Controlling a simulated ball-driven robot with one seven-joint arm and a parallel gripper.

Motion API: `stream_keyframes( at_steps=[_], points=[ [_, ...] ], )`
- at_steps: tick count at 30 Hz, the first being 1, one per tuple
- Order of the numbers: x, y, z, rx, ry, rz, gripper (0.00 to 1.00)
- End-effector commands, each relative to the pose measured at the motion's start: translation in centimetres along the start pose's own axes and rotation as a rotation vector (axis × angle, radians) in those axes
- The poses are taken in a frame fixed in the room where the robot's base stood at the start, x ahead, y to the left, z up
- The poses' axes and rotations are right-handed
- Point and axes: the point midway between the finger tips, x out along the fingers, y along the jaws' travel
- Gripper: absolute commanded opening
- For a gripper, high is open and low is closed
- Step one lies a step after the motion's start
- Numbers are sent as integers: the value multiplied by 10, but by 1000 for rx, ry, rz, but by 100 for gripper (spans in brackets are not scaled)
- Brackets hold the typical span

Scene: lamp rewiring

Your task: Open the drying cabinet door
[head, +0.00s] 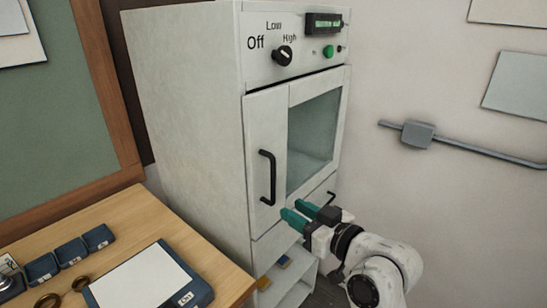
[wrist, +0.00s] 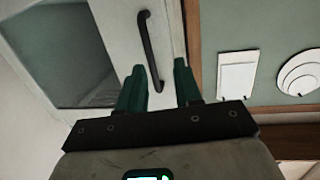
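The drying cabinet (head: 190,100) is a tall white box. Its door (head: 265,120) is shut, with a glass window (head: 314,140) and a black upright bar handle (head: 266,178) on its left side. My gripper (head: 290,209) has two teal fingers, spread open and empty. In the head view it is just right of the handle's lower end and appears apart from it. In the wrist view the handle (wrist: 149,45) runs down between the two fingertips (wrist: 160,66); how far ahead of them it lies, I cannot tell.
A control panel with a black knob (head: 282,56) and green button (head: 328,52) is above the door. A lower front with a small black handle (head: 331,196) and an open shelf (head: 285,280) are below. A wooden desk (head: 200,245) stands at left; a wall pipe (head: 480,150) runs at right.

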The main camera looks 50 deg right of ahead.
Motion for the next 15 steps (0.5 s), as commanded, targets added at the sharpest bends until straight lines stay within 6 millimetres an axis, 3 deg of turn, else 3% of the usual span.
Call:
stream_keyframes(
  at_steps=[1,4,15],
  points=[
    [-3,9,-21,-7,52,20,34],
    [-6,16,-37,-14,109,37,34],
    [15,17,-36,-19,122,35,34]
  ],
)
